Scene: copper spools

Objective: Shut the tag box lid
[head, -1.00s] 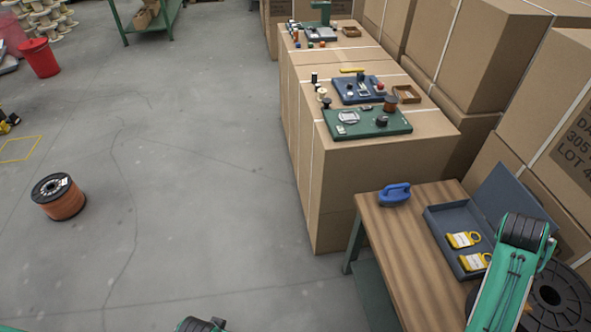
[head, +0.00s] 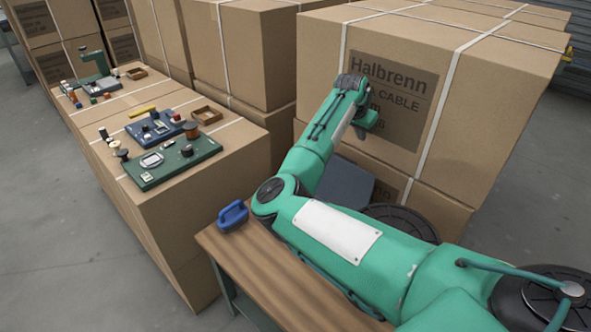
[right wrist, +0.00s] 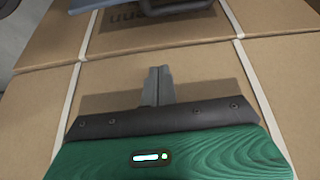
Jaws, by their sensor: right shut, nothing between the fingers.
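The tag box's blue-grey lid (head: 345,183) stands raised behind my right arm in the head view. The box body and the yellow tags in it are hidden by that arm. My right gripper (head: 368,120) is up in front of the large carton, above the lid and apart from it. In the right wrist view its fingers (right wrist: 157,86) are shut and empty, with cardboard behind them. A blue-grey edge (right wrist: 95,4) shows at the top of that view; I cannot tell if it is the lid. My left gripper is not in view.
A blue handled object (head: 232,215) sits on the wooden table (head: 285,285) left of my arm. Dark spools (head: 402,220) are behind and right of the arm. A large labelled carton (head: 490,90) rises behind. Cartons at left carry a green board (head: 165,172) and small parts.

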